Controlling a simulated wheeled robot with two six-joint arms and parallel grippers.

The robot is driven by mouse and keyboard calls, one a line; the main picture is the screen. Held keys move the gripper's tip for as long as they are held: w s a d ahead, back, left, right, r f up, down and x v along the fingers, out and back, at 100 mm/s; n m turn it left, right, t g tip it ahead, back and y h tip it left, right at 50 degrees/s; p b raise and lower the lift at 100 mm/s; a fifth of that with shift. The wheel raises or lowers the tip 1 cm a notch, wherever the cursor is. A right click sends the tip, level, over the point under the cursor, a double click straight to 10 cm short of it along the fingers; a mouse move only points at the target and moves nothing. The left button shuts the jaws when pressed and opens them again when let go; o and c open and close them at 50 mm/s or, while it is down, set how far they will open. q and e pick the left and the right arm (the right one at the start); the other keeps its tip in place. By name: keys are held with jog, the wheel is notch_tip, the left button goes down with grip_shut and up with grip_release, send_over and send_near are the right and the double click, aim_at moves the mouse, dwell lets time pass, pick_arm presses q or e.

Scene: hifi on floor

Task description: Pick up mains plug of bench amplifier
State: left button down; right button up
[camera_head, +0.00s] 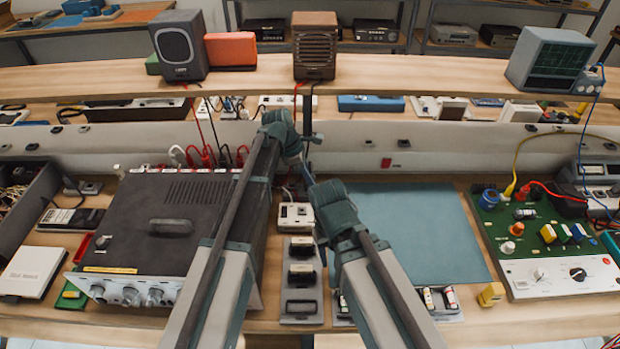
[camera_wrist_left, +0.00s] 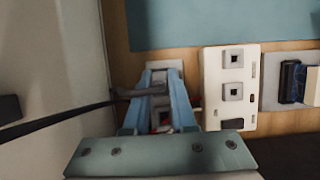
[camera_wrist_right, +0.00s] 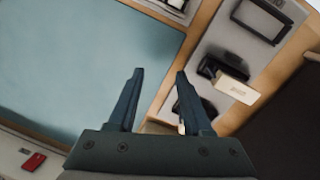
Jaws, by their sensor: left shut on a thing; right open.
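The bench amplifier (camera_head: 175,225) is a large dark box with a light front panel and knobs, at the left in the head view. My left gripper (camera_wrist_left: 163,78) is beside its right wall and points down. It is shut on a small grey plug (camera_wrist_left: 150,91), from which a black cable (camera_wrist_left: 60,119) runs left. The fingers partly hide the plug, so I cannot tell whether it touches what lies below. In the head view the left arm hides the plug. My right gripper (camera_wrist_right: 160,75) is open and empty above the blue mat's left edge and the grey strip.
A white socket block (camera_wrist_left: 229,90) is right of my left gripper. A grey strip with dark blocks (camera_head: 301,285) lies in front of it. The blue mat (camera_head: 420,230) is mostly bare. A green circuit board (camera_head: 540,215) is at the right. A raised shelf (camera_head: 420,75) spans the back.

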pick_arm(q)
notch_tip(320, 180, up, 4)
jog(key=p, duration=0.3)
jog(key=shift+p, duration=0.35)
jog(key=s+a, duration=0.2)
jog(key=s, duration=0.2)
jog(key=s+a, duration=0.3)
jog(key=s, duration=0.2)
jog(key=s+a, duration=0.2)
jog(key=s, duration=0.3)
jog(key=shift+s+a+r+p, duration=0.15)
jog(key=shift+r+p, duration=0.15)
jog(key=shift+r, duration=0.1)
pick_arm(e)
notch_tip(320, 180, up, 5)
jog(key=shift+f, duration=0.15)
